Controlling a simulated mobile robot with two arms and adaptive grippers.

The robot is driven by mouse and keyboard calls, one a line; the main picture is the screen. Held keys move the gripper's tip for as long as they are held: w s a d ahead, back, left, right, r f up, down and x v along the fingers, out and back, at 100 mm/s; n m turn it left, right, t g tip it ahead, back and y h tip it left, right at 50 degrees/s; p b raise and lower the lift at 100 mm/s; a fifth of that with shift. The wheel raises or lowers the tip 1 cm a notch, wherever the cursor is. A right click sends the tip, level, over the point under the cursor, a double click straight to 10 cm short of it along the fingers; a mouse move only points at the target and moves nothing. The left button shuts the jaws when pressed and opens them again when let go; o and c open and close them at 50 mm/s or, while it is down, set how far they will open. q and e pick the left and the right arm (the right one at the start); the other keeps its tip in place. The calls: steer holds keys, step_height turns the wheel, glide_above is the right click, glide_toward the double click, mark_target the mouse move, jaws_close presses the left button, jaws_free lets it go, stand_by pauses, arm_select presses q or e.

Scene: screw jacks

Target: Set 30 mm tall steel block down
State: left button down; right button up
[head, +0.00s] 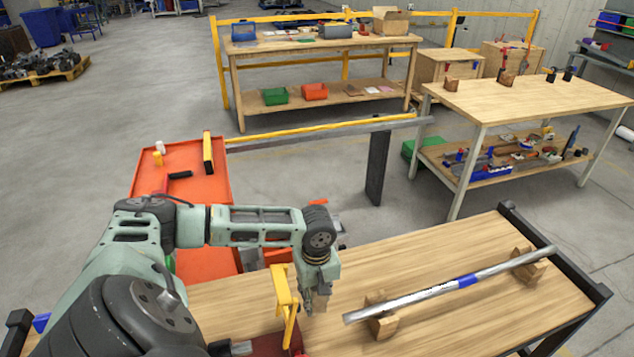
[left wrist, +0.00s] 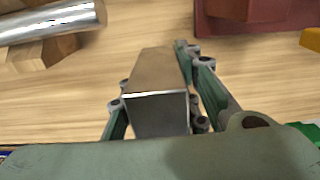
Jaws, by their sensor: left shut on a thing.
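My left gripper (head: 318,290) points down over the wooden workbench (head: 435,270), between a yellow upright part and a silver bar. In the left wrist view the steel block (left wrist: 158,90), a grey-brown box with a bright edge, sits between the two green fingers, which are shut on it. In the head view the block is mostly hidden by the gripper. I cannot tell whether its underside touches the bench. My right gripper is not in view.
The silver bar (head: 440,289) with a blue band rests on two wooden supports, right of my gripper. The yellow upright part (head: 284,298) stands close on the left, by a dark red object (left wrist: 255,18). Bare wood lies between. An orange cart (head: 205,185) stands behind.

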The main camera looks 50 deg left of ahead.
mark_target(316, 305)
arm_select(q)
steer(key=shift+w+f, duration=0.1)
steer(key=shift+f, duration=2.05)
steer(key=shift+f, duration=0.1)
steer(key=c, duration=1.3)
jaws_free()
